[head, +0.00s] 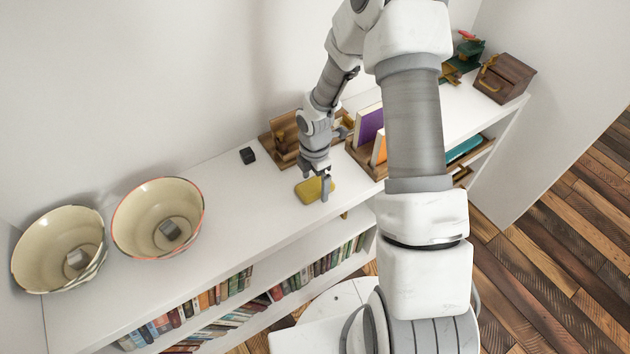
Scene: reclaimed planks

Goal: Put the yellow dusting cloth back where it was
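The yellow dusting cloth (308,192) lies on the white shelf top, in front of the wooden desk stand. It looks like a small, flat, folded pad. My gripper (318,188) points down right over the cloth. One finger shows in front of the cloth's right part, and the other finger is mostly hidden. I cannot tell whether the fingers are apart or closed on the cloth, or whether they touch it.
Two cream bowls (128,222) (32,246), each with a grey block inside, stand at the left. A small black block (247,155) sits behind the cloth. A wooden stand (276,145) and a book holder (367,160) stand close by. A wooden box (503,78) is far right. Shelf top left of the cloth is clear.

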